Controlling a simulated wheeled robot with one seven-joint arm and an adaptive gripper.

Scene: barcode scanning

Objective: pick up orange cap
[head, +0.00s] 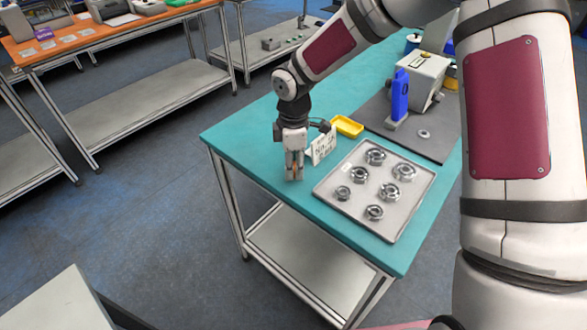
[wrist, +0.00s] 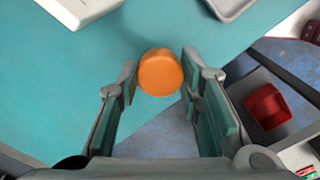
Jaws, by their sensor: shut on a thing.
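The orange cap (wrist: 160,72) is round and sits between the two fingertips of my gripper (wrist: 159,84) in the wrist view. My gripper is shut on it. In the head view my gripper (head: 294,175) points down near the front-left edge of the teal table (head: 240,135). Only a sliver of orange shows between the fingers there, so the cap is mostly hidden. I cannot tell how high the cap is above the tabletop.
A white sign (head: 323,147) and a yellow tray (head: 347,126) stand close to the right of my gripper. A grey tray (head: 392,226) with several metal rings lies further right. A blue upright scanner-like object (head: 399,96) stands behind. The table's left corner is clear.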

